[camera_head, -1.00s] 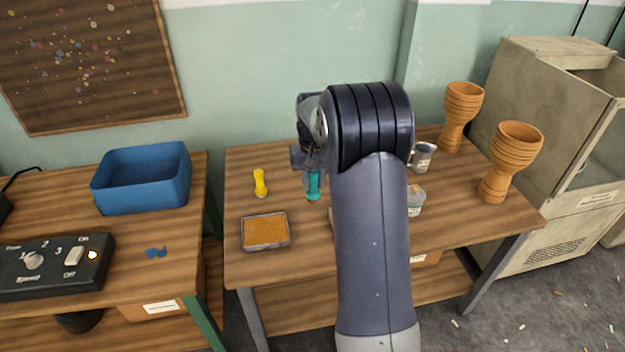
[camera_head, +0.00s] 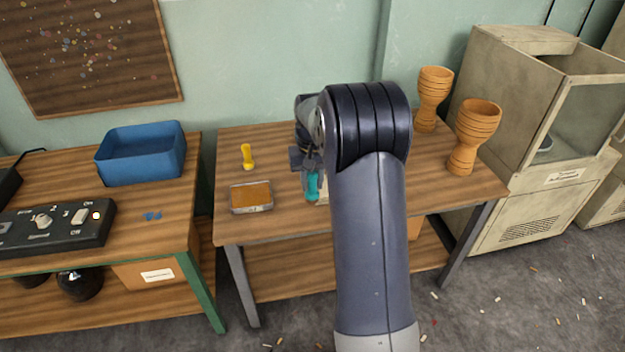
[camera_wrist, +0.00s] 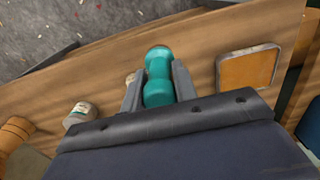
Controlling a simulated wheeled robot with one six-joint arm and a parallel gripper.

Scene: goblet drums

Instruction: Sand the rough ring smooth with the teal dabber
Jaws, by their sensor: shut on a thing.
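My gripper (camera_wrist: 159,88) is shut on the teal dabber (camera_wrist: 158,64), which sits between its two fingers in the wrist view. In the head view the dabber (camera_head: 312,186) hangs below my gripper (camera_head: 310,168), over or near the right table; I cannot tell whether it touches the top. Two orange-brown goblet drums, one at the back (camera_head: 432,98) and one nearer (camera_head: 470,136), stand upright at the table's right end. Both have ring lines around them. I cannot tell which ring is rough.
A yellow dabber (camera_head: 247,157) stands behind a shallow tray with an orange-brown fill (camera_head: 251,197). A blue bin (camera_head: 141,155) and a black control box (camera_head: 60,226) are on the left table. A beige cabinet (camera_head: 530,190) stands right. My arm hides the table's middle.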

